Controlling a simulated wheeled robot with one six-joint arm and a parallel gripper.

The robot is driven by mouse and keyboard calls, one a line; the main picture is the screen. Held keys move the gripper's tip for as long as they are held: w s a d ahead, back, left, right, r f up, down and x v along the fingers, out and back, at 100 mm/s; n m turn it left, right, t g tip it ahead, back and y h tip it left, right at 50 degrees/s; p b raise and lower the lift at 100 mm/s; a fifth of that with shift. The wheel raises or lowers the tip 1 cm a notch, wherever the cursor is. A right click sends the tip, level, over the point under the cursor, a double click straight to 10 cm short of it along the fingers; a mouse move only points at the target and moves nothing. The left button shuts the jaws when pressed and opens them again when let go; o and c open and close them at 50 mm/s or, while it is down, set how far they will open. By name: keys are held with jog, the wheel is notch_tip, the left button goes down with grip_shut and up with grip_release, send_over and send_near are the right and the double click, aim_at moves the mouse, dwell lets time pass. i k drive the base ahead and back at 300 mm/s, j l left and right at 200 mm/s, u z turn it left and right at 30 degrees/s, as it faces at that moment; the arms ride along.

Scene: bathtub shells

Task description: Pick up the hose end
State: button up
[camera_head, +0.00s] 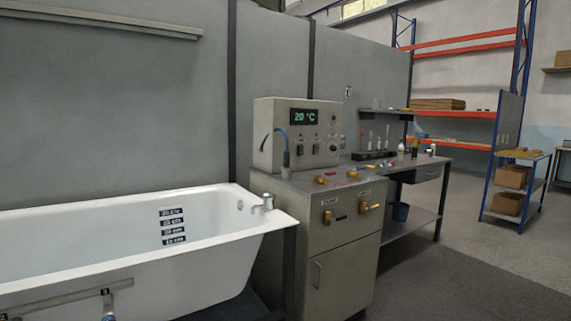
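A thin blue hose (275,131) arches in front of the left part of the grey control box (262,117). Its right side runs down to a small grey cylindrical piece (286,160) standing on the cabinet top. Its left side comes down against the box front. I cannot tell which of these is the loose hose end. My gripper is not in view, and nothing is seen held.
A metal rail (70,297) crosses the near left corner. A workbench (415,165) stands behind. The floor (480,285) at right is clear.

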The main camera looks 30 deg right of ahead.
aim_at(287, 153)
jog(key=i+l, duration=2.5)
jog(key=l, duration=0.15)
jog(key=k+l+z, duration=0.05)
jog(key=l, duration=0.05)
